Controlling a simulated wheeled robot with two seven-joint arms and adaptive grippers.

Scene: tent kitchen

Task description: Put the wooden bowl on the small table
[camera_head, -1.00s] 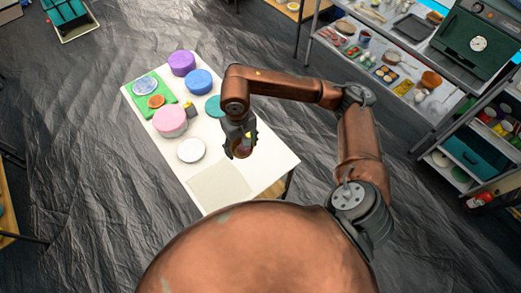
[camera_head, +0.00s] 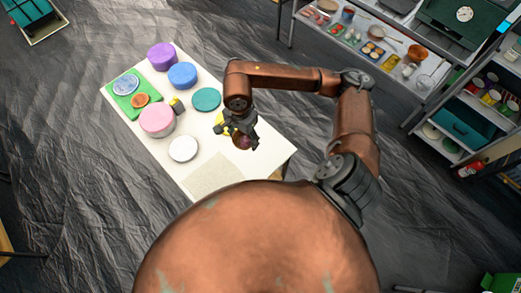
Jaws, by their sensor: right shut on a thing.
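The small white table (camera_head: 208,152) stands in front of me, left of centre. My right gripper (camera_head: 242,139) hangs over its right part, shut on a small round brown thing, which looks like the wooden bowl (camera_head: 243,143). The fingers hide much of it, and something dark reddish shows in it. I cannot tell whether it touches the tabletop. My left gripper is not in view.
The table holds purple (camera_head: 162,55), blue (camera_head: 183,75), teal (camera_head: 207,98) and pink (camera_head: 157,119) round containers, a green board (camera_head: 126,103), a white plate (camera_head: 183,148) and a pale mat (camera_head: 208,174). Shelves (camera_head: 450,140) stand at right.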

